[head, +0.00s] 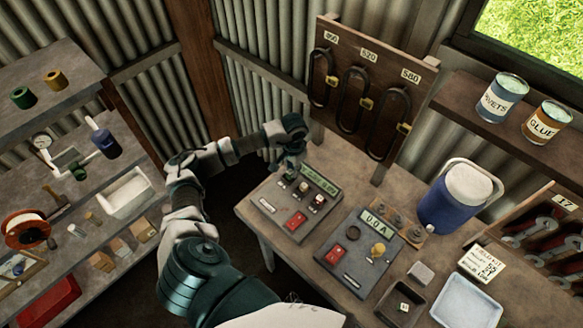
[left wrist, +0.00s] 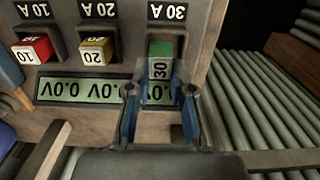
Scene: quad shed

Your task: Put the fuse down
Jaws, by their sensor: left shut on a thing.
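A green fuse marked 30 (left wrist: 159,68) is between the fingers of my left gripper (left wrist: 160,100), which is shut on it. In the left wrist view the fuse is in front of the dark socket under the 30 A label; I cannot tell whether it is seated. A red fuse marked 10 (left wrist: 32,49) and a yellow fuse marked 20 (left wrist: 96,50) sit in the 10 A and 20 A sockets. The display (left wrist: 80,91) reads 0.0V. In the head view my left gripper (head: 290,172) is over the far left part of the fuse panel (head: 268,206). My right gripper is out of view.
A second panel (head: 352,262) with a red switch and yellow knob stands beside it. A rack (head: 341,45) with black loops rises behind. A blue jug (head: 450,205), a dark tray (head: 390,312) and a pale tray (head: 466,302) are to the right. Shelves (head: 60,80) stand at left.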

